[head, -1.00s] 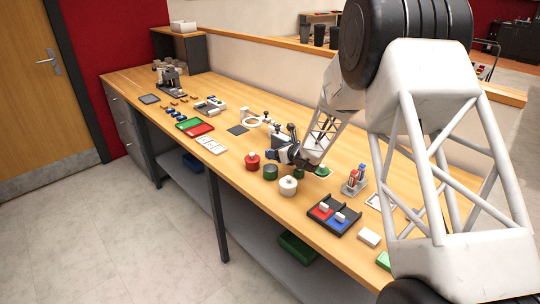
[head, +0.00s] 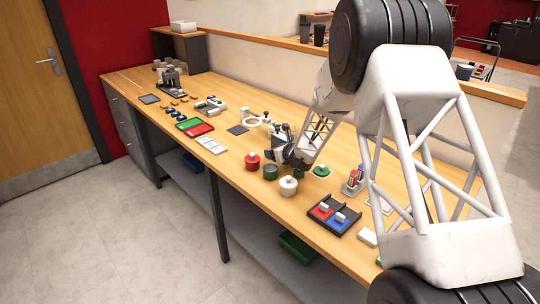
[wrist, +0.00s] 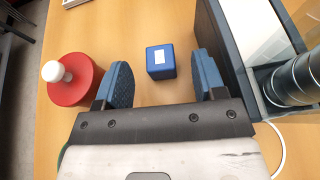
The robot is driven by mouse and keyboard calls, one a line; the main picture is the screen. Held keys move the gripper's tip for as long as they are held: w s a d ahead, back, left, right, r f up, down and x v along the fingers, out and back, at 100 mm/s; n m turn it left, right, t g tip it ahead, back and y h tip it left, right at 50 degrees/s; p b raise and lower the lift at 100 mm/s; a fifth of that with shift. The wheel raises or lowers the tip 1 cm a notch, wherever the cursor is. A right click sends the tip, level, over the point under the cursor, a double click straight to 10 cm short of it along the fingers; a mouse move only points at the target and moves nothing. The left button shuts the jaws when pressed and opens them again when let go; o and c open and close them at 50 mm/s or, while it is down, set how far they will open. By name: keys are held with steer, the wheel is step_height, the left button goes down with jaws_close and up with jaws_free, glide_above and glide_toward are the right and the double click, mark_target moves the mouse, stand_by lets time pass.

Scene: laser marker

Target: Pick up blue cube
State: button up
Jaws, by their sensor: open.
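The blue cube (wrist: 161,62) has a white patch on its top and sits on the wooden table in the wrist view. My gripper (wrist: 161,82) is open, with one blue finger to the left of the cube and one to the right. Gaps show on both sides, and the cube lies toward the far end of the fingers. In the head view my gripper (head: 284,150) is low over the middle of the table. I cannot make out the cube there; the gripper seems to hide it.
A red pot (wrist: 75,80) with a white knob stands close to the left finger. A dark box-like object (wrist: 222,50) stands close on the right. A dark green jar (head: 270,173), a white pot (head: 288,187) and a green lid (head: 321,170) are near my gripper.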

steer(key=shift+x, duration=2.45)
steer(key=shift+s+f, duration=0.1)
steer(key=shift+c, duration=0.3)
steer(key=c, duration=0.9)
